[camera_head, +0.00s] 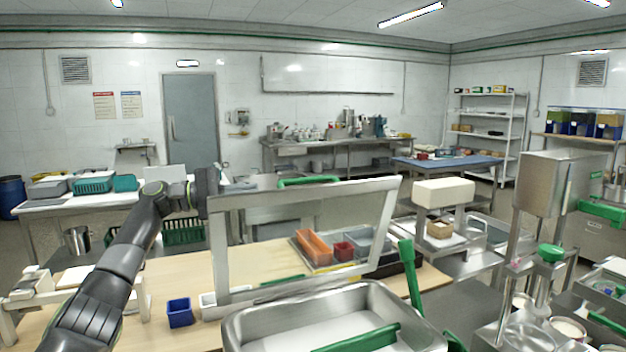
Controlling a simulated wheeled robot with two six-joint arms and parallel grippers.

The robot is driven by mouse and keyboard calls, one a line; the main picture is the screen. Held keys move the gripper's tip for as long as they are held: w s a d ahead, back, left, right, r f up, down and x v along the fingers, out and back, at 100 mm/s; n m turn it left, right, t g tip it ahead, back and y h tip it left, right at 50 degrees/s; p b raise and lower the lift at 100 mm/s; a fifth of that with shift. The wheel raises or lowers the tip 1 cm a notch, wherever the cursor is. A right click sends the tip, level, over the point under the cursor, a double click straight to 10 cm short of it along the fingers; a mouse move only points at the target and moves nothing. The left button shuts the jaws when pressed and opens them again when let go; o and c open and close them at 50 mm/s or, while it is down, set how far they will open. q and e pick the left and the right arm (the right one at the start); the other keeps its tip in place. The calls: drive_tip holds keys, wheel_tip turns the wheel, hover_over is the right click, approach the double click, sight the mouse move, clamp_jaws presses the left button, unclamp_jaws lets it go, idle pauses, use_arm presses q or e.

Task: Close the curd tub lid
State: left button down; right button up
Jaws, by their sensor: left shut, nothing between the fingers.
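The curd tub (235,332) is a steel basin at the bottom centre, with a white inside and a green-handled tool (362,338) lying across it. Its lid (388,215) is a pale metal frame with a see-through panel. The lid stands raised, nearly upright, at the tub's far side, with a green handle (310,181) on its top edge. My left gripper (222,186) is shut and empty at the lid's upper left corner. I cannot tell whether it touches the frame. Its fingertips are partly hidden. My right gripper is not in view.
A wooden worktable (165,275) lies behind and left of the tub, with a blue bin (180,313) on it. An orange bin (313,247) shows through the lid. A green upright handle (411,275) stands right of the tub. A steel machine (553,182) rises at the right.

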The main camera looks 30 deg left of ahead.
sight(295, 183)
use_arm(q)
drive_tip(key=w+d+p, duration=0.1)
drive_tip(key=d+p, duration=0.1)
drive_tip(key=d, duration=0.1)
drive_tip(key=w+d+r+p, duration=0.1)
drive_tip(key=d+p, duration=0.2)
drive_tip(key=d, duration=0.1)
drive_tip(key=w+d+r+p, duration=0.1)
drive_tip(key=d+p, duration=0.1)
drive_tip(key=d, duration=0.1)
drive_tip(key=shift+w+d, duration=0.1)
drive_tip(key=shift+d, duration=0.4)
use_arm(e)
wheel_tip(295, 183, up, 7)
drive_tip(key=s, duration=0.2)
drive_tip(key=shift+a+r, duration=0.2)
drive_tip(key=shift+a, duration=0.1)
